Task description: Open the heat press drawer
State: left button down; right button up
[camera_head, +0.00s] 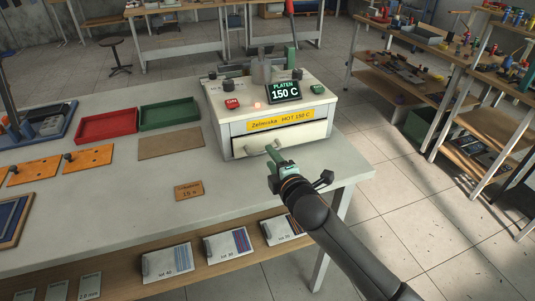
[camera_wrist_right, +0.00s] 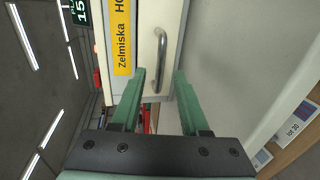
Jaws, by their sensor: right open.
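The heat press (camera_head: 268,98) is a white box on the grey table, with a display reading "PLATEN 150 C". Its pale drawer (camera_head: 300,138) sits in the front below a yellow label and looks shut or nearly so. The drawer's metal bar handle (camera_head: 256,152) also shows in the right wrist view (camera_wrist_right: 163,48). My right gripper (camera_head: 274,160) is at the handle, with its green fingers apart. In the wrist view the right gripper (camera_wrist_right: 160,75) has one finger on each side of the handle's line; whether they touch it I cannot tell. My left gripper is not in view.
A small wooden sign (camera_head: 189,190) lies on the table (camera_head: 130,215) left of my right gripper. A brown board (camera_head: 171,143), a green tray (camera_head: 168,113) and a red tray (camera_head: 107,126) lie left of the press.

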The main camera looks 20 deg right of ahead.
jog(key=shift+x, duration=1.8)
grip_shut()
